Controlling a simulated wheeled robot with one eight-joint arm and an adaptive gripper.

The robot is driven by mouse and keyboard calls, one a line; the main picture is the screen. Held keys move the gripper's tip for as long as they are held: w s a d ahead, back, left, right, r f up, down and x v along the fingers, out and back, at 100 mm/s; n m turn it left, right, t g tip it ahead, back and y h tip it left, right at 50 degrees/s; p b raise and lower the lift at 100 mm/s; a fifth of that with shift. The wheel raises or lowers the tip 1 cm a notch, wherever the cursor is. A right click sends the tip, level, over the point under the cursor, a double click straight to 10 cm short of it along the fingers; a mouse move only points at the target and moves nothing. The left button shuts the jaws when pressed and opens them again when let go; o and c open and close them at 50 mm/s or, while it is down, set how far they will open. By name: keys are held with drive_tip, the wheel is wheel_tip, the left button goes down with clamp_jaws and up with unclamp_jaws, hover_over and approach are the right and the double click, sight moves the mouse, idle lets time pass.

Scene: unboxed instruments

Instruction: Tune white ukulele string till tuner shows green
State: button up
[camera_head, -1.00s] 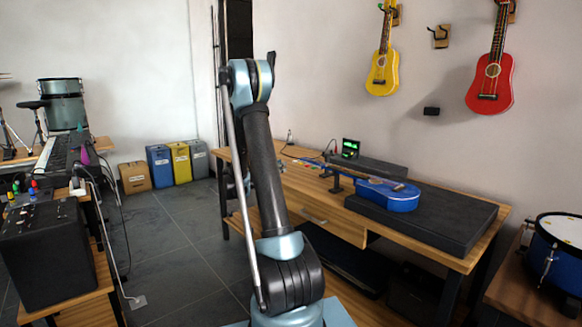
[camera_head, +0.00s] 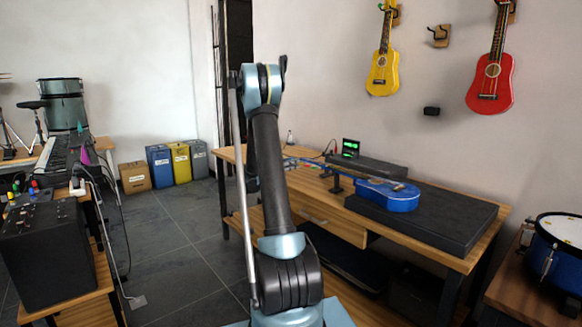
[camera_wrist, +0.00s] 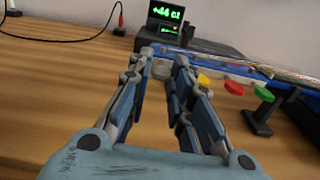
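A blue ukulele (camera_head: 388,196) lies on a dark pad on the workbench, its neck pointing left. In the wrist view its headstock (camera_wrist: 225,64) has yellow (camera_wrist: 203,80), red (camera_wrist: 234,88) and green (camera_wrist: 264,95) pegs along the near edge. A pale, whitish peg (camera_wrist: 160,69) shows between my fingers and is partly hidden. My gripper (camera_wrist: 162,55) has its fingers apart, either side of that peg; contact cannot be told. The tuner (camera_wrist: 166,13) stands behind, its screen showing green figures like +44; it also shows in the head view (camera_head: 350,147).
A dark stand (camera_wrist: 258,121) props the neck right of my gripper. Cables (camera_wrist: 62,34) lie at the bench's back left. The wooden bench top (camera_wrist: 50,85) left of my gripper is clear. A drum (camera_head: 556,247) stands at the far right.

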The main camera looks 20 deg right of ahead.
clamp_jaws()
drive_tip(key=shift+m, duration=0.7)
drive_tip(key=shift+o, duration=2.1)
unclamp_jaws()
